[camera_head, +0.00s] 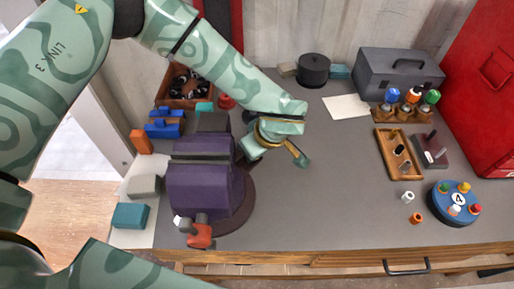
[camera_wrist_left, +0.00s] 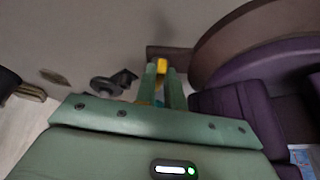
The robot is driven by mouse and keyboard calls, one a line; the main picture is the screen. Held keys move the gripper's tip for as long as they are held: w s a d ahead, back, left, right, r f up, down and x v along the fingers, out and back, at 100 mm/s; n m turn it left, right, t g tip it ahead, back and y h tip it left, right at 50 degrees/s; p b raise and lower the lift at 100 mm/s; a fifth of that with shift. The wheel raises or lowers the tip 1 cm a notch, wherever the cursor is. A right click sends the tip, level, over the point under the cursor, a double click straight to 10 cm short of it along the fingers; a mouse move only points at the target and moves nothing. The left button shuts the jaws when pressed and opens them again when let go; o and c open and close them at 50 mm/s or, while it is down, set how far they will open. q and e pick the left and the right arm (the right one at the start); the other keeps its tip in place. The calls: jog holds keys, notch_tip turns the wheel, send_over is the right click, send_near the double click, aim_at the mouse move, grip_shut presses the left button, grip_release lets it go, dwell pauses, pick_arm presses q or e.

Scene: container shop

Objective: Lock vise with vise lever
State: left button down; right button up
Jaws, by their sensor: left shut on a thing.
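The purple vise (camera_head: 205,185) stands on a dark round base at the left of the grey bench; its purple body also fills the right of the left wrist view (camera_wrist_left: 235,110). My left gripper (camera_head: 299,157) is to the right of the vise, above the bench. In the left wrist view its fingers (camera_wrist_left: 162,82) are shut on a small yellow-ended piece (camera_wrist_left: 161,66), which looks like the vise lever. A dark brown bar lies just beyond the fingertips, beside the vise base. The fingers hide most of the held piece. My right gripper is not in view.
A red-orange part (camera_head: 200,236) sits at the vise's front. Blue (camera_head: 165,124) and teal (camera_head: 130,215) blocks lie left of it. A black pot (camera_head: 314,70), grey toolbox (camera_head: 398,72), wooden tray (camera_head: 398,155) and blue round stand (camera_head: 453,204) stand back and right. The middle bench is clear.

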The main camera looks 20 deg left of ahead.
pick_arm(q)
jog(key=shift+w+r, duration=0.1)
jog(key=shift+r, duration=0.05)
jog(key=c, duration=1.5)
grip_release()
jog(key=p+v, duration=0.1)
jog(key=v, duration=1.5)
jog(key=shift+d+r, duration=0.1)
